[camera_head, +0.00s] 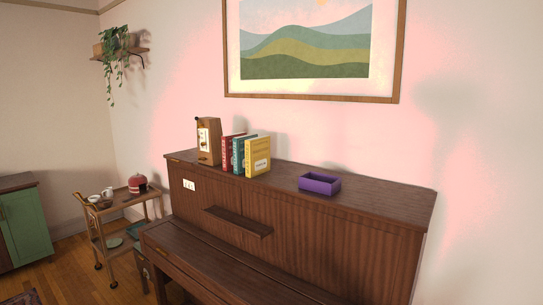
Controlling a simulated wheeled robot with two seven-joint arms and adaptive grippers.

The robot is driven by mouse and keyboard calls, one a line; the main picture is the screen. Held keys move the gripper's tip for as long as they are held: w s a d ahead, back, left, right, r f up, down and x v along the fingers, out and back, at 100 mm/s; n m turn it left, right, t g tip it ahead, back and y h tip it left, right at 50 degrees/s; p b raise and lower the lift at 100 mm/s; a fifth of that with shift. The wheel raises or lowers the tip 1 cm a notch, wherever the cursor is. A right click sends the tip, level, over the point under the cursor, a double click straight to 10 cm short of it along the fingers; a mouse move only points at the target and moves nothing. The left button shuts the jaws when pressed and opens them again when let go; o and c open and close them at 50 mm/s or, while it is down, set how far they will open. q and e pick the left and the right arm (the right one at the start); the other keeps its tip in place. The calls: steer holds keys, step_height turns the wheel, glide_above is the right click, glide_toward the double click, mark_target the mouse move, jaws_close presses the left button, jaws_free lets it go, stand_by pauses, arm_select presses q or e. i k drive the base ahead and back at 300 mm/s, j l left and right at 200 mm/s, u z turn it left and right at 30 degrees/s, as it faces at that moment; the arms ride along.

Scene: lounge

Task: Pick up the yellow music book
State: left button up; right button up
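The yellow music book (258,158) stands upright on top of the brown wooden piano (380,197). It is at the right end of a short row of books, beside a teal book (239,154) and a red book (227,149). Its front cover, with a pale label, faces the room. Neither of my grippers shows in the head view.
A wooden metronome-like box (208,141) stands left of the books. An open purple tray (319,184) sits to their right, with bare piano top between. A framed picture (313,97) hangs above. A wooden cart (125,200) stands left of the piano.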

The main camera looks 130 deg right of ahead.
mark_target(257, 150)
steer(key=z, duration=4.05)
